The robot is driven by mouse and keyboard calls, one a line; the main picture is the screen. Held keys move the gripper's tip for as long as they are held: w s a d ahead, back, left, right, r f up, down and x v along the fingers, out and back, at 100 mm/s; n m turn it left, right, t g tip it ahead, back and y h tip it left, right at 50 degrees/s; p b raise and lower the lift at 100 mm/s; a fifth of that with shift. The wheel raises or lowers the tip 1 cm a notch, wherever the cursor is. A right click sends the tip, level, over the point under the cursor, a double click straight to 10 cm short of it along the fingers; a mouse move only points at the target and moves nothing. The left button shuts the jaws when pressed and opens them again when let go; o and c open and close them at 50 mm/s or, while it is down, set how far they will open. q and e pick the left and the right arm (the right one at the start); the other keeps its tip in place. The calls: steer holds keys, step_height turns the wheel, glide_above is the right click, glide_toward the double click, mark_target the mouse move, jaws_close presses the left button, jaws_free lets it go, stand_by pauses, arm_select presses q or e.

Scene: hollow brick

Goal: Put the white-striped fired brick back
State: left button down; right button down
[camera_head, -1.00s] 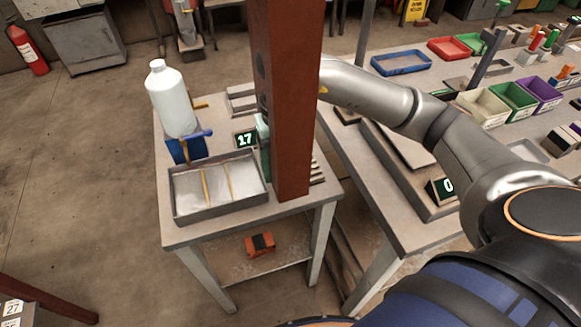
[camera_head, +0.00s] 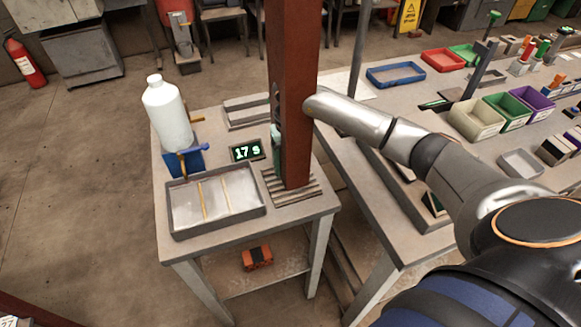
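I cannot make out a white-striped fired brick. An orange block with a dark band (camera_head: 257,257) lies on the lower shelf of the near table; no white stripe shows on it. A tall rust-red column (camera_head: 296,90) rises out of the top of the picture, its lower end over a ridged rack (camera_head: 306,191). I cannot tell whether it rests there. My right arm reaches in from the right, and its far end disappears behind the column. My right gripper is hidden there. A pale teal piece shows at the column's left side. My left gripper is out of view.
The right bench carries coloured bins, including a green bin (camera_head: 508,110). Floor at left is clear.

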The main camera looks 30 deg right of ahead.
mark_target(291, 157)
steer(key=shift+f, duration=0.95)
steer(key=shift+c, duration=2.4)
jaws_free()
steer(key=shift+f, duration=0.2)
steer(key=o, duration=0.4)
steer(key=shift+o, duration=0.2)
steer(key=shift+r, duration=0.1)
steer(key=shift+r, duration=0.6)
step_height(291, 157, up, 11)
steer(key=shift+r, duration=0.1)
